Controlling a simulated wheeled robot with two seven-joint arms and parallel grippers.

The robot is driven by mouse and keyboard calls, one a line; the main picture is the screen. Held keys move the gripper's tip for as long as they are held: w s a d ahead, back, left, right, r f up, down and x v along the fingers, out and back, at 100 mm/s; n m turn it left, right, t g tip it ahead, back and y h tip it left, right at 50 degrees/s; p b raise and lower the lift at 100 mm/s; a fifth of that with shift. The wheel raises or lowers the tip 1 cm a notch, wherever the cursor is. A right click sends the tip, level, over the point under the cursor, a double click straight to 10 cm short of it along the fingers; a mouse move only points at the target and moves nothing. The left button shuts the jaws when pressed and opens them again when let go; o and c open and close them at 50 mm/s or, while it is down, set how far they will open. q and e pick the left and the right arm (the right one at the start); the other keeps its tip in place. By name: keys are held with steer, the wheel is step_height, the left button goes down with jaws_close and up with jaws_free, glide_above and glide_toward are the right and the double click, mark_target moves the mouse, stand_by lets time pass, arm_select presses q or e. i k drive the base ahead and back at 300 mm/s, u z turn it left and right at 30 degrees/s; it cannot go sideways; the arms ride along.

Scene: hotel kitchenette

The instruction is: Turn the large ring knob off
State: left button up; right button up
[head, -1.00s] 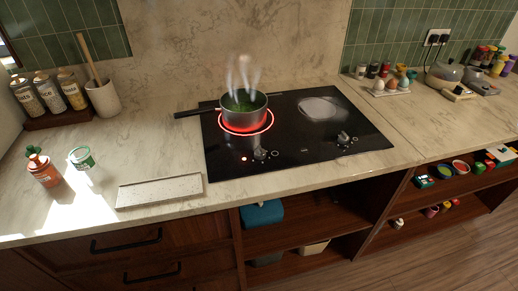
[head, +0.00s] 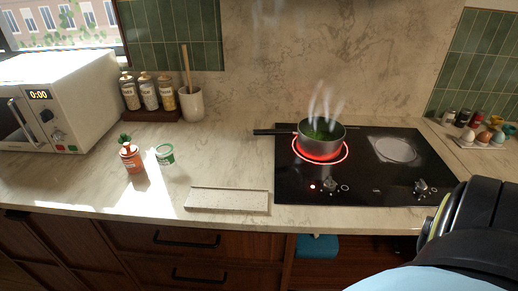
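The black cooktop (head: 370,182) is set into the counter. Its left ring (head: 346,151) glows red under a steaming pot (head: 313,137) with green contents. Two knobs show on the front strip: the left knob (head: 331,185) has a lit red light (head: 312,186) beside it, and the right knob (head: 421,187) sits toward the right front. The right ring (head: 395,149) is pale and not glowing. A dark part of my own arm fills the lower right corner; neither gripper shows.
A pale stone tray (head: 228,199) lies at the counter front, left of the cooktop. An orange jar (head: 132,158) and a green-white tub (head: 165,155) stand further left. A microwave (head: 70,105) stands at far left. The counter between tub and cooktop is mostly clear.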

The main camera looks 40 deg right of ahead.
mark_target(329, 186)
steer(key=u, duration=1.3)
steer(key=k, duration=1.5)
steer(key=z, duration=1.55)
